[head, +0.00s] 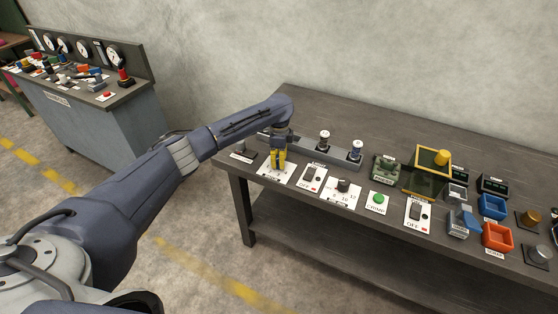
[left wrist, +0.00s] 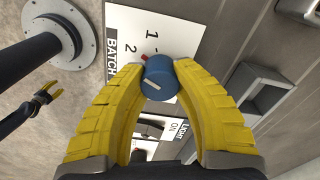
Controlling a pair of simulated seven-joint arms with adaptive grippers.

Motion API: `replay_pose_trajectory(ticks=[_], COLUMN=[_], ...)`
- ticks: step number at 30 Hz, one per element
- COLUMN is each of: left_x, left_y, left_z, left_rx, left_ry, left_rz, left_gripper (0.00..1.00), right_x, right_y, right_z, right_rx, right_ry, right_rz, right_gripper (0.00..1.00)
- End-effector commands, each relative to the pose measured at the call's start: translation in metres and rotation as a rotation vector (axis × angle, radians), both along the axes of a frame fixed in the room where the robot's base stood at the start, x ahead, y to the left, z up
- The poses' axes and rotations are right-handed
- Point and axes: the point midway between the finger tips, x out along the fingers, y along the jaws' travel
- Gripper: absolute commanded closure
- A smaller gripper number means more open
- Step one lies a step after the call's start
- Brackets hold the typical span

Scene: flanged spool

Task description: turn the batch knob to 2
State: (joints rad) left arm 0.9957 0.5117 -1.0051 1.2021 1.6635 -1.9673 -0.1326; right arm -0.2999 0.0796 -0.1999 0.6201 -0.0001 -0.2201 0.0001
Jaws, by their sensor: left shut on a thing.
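The batch knob (left wrist: 158,80) is a blue round knob with a white line on its cap, seen in the left wrist view. It stands on a white plate (left wrist: 128,22) marked BATCH, with a 1 and a 2 showing. A small red mark shows beside the knob. The rest of the scale is hidden, and I cannot tell which number the line points to. My left gripper (left wrist: 158,88) has its yellow fingers shut on the knob from both sides. In the head view the left gripper (head: 277,162) is down at the plate, hiding the knob.
On the bench right of the plate are a light switch (head: 311,177), a dark knob (head: 343,186) and a green chime button (head: 379,198). A grey rail (head: 340,158) with two spools stands just behind. Trays and blocks fill the right end.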

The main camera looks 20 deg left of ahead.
Motion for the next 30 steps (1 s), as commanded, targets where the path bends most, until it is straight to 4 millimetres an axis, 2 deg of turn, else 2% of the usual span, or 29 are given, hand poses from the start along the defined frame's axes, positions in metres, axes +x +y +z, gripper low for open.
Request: replay_pose_trajectory(ticks=[7, 21, 22, 27, 30], left_x=[-0.0005, -0.0003, -0.0003, -0.0001, 0.0], left_y=[-0.0035, -0.0042, -0.0042, -0.0027, -0.0021], left_z=[-0.0008, -0.0005, -0.0005, -0.0002, -0.0001], left_rx=[-0.006, -0.007, -0.007, -0.004, -0.003], left_ry=[0.002, 0.001, 0.001, 0.001, 0.0], left_rz=[0.058, 0.069, 0.069, 0.07, 0.07], left_gripper=[1.0, 1.0, 0.69, 0.5, 0.41], right_x=[0.0, -0.0001, -0.0001, -0.0001, -0.0001], right_y=[0.0001, 0.0001, 0.0001, 0.0001, 0.0001], right_z=[0.0, 0.0, 0.0, 0.0, 0.0], right_rx=[0.0, 0.0, 0.0, 0.0, 0.0], right_ry=[0.0, 0.0, 0.0, 0.0, 0.0], right_rz=[0.0, 0.0, 0.0, 0.0, 0.0], right_gripper=[0.56, 0.56, 0.56, 0.56, 0.56])
